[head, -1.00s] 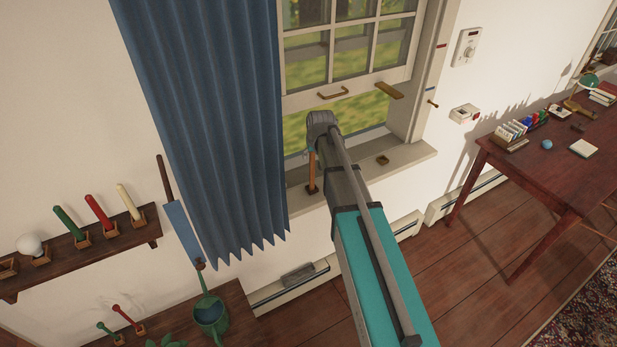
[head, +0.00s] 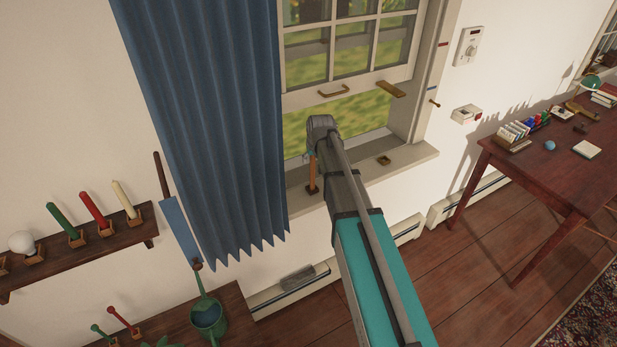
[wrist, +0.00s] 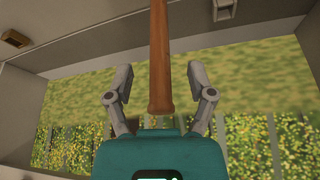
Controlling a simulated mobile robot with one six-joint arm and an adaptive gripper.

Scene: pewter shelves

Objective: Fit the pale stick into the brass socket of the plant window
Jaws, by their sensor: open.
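A cream, pale stick (head: 126,197) stands in a small wooden holder at the right end of the wall shelf. A small brass socket (head: 384,160) sits on the window sill, right of my arm. An orange-brown stick (head: 312,172) stands upright in a dark block on the same sill. My gripper (head: 313,150) is at the window by that brown stick, far from the pale one. In the wrist view my open fingers (wrist: 160,82) are on either side of the brown stick (wrist: 160,60), with gaps showing. My arm hides part of the sill.
The shelf (head: 80,258) also holds a red stick (head: 94,208), a green stick (head: 62,220) and a white ball (head: 22,242). A blue curtain (head: 205,130) hangs between shelf and window. A watering can (head: 207,315) is below. A desk (head: 545,170) stands right.

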